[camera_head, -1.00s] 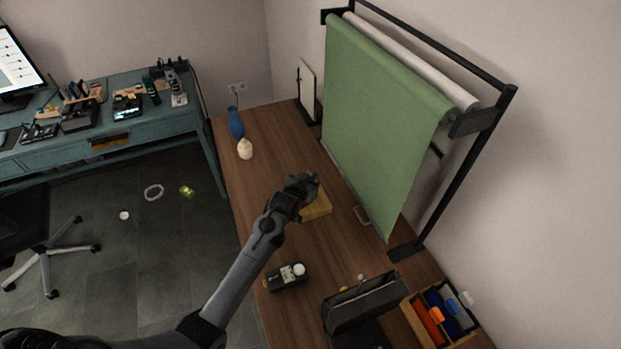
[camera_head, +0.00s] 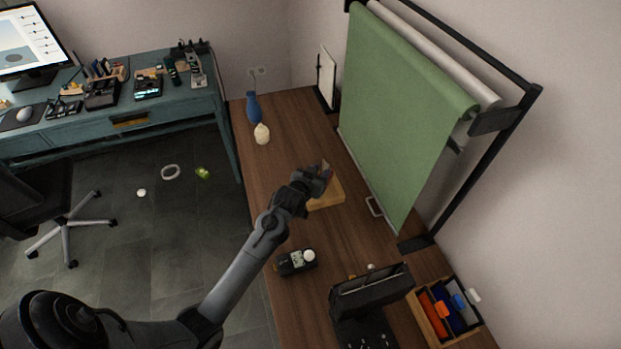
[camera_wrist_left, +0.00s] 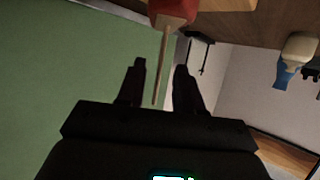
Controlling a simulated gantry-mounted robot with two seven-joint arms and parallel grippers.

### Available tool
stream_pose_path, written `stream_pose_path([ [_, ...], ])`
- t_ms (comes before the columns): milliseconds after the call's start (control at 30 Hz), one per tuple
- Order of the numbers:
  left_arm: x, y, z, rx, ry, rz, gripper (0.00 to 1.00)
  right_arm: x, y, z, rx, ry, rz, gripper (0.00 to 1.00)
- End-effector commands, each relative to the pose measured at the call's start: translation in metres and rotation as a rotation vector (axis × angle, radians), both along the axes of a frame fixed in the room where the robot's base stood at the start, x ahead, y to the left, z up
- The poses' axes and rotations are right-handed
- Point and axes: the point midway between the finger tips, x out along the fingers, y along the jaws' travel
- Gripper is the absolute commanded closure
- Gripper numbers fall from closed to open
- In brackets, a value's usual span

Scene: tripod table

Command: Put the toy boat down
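The toy boat (camera_head: 325,168) shows as a small dark reddish shape at the tip of my left gripper (camera_head: 318,176), over a pale wooden block (camera_head: 329,198) on the brown table. In the left wrist view its red hull (camera_wrist_left: 174,6) is at the top edge, with a thin mast (camera_wrist_left: 161,70) pointing between my fingers. The left fingers (camera_wrist_left: 160,75) are apart, with a visible gap on each side of the mast. Whether the hull rests on the block is hard to see. My right gripper is not in view.
A green backdrop (camera_head: 395,120) on a black frame stands along the right side. A small device (camera_head: 296,262), a black case (camera_head: 372,292) and a divided tray (camera_head: 428,328) are nearer.

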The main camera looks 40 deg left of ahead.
Motion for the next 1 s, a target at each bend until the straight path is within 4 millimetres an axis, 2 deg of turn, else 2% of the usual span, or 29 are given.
stream_pose_path([
  [100,-0.021,-0.006,0.010,-0.001,0.000,0.000,0.64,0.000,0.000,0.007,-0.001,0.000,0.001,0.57],
  [333,-0.051,-0.014,0.023,0.000,-0.001,0.000,0.64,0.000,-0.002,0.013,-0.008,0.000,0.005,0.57],
  [467,-0.063,-0.019,0.024,0.000,0.013,-0.006,0.64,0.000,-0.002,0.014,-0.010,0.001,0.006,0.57],
  [567,-0.082,-0.033,0.018,0.000,0.074,-0.035,0.64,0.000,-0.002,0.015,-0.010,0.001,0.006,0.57],
  [667,-0.116,-0.060,0.005,-0.002,0.197,-0.092,0.64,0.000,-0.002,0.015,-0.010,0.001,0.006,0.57],
  [767,-0.165,-0.094,-0.008,-0.003,0.362,-0.166,0.64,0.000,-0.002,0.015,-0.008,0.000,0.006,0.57],
  [800,-0.187,-0.108,-0.012,-0.004,0.430,-0.197,0.64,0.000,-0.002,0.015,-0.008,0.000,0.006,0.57],
  [900,-0.241,-0.137,-0.017,-0.007,0.592,-0.266,0.64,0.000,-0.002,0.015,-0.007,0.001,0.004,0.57],
  [1000,-0.289,-0.158,-0.016,-0.008,0.725,-0.324,0.64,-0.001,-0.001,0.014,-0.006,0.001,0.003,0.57],
])
